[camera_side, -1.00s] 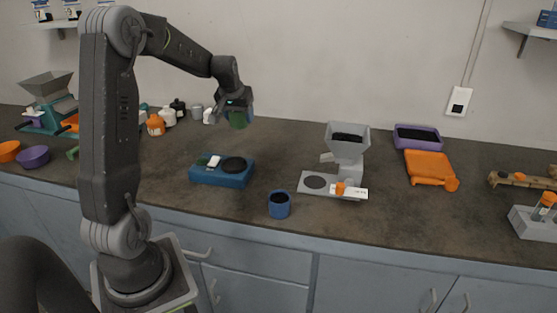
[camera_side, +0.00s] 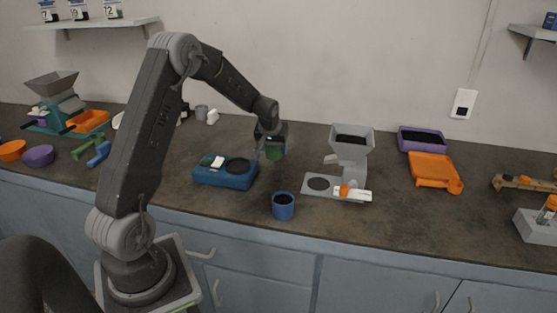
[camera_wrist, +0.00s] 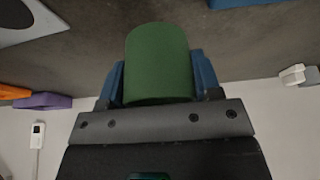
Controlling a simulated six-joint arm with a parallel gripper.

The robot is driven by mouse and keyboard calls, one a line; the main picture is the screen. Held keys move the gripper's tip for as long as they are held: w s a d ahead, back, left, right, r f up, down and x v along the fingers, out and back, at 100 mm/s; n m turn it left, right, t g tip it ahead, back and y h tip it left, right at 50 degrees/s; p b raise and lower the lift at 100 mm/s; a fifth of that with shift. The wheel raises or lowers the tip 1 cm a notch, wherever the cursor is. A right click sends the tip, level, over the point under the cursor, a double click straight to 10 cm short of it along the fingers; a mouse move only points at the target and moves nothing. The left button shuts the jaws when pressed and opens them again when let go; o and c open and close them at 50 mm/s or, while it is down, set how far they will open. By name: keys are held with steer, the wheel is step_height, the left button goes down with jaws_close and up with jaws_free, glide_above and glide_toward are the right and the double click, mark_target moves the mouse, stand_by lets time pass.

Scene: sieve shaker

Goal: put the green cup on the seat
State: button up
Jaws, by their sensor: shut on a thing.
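The green cup (camera_side: 275,152) is held in my gripper (camera_side: 272,147), above the counter between the blue scale-like box and the grey hopper machine. In the wrist view the green cup (camera_wrist: 158,64) fills the space between the two blue fingers of my gripper (camera_wrist: 158,80), which are shut on its sides. The grey hopper machine (camera_side: 352,145) has a flat base with a dark round seat (camera_side: 318,183) on its left part. The blue box (camera_side: 212,177) also has a dark round disc (camera_side: 237,165) on top. I cannot tell which round spot the task means.
A blue cup (camera_side: 283,207) with dark contents stands near the front, between the blue box and the hopper machine. An orange tray (camera_side: 434,168) and a purple tray (camera_side: 421,139) lie at the right. The counter behind the blue cup is clear.

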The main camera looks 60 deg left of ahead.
mark_target(278, 169)
steer(key=shift+w+d+f, duration=0.35)
steer(key=shift+w+f, duration=0.1)
steer(key=shift+w, duration=0.2)
steer(key=shift+f, duration=1.95)
steer(key=shift+f, duration=0.1)
steer(key=o, duration=1)
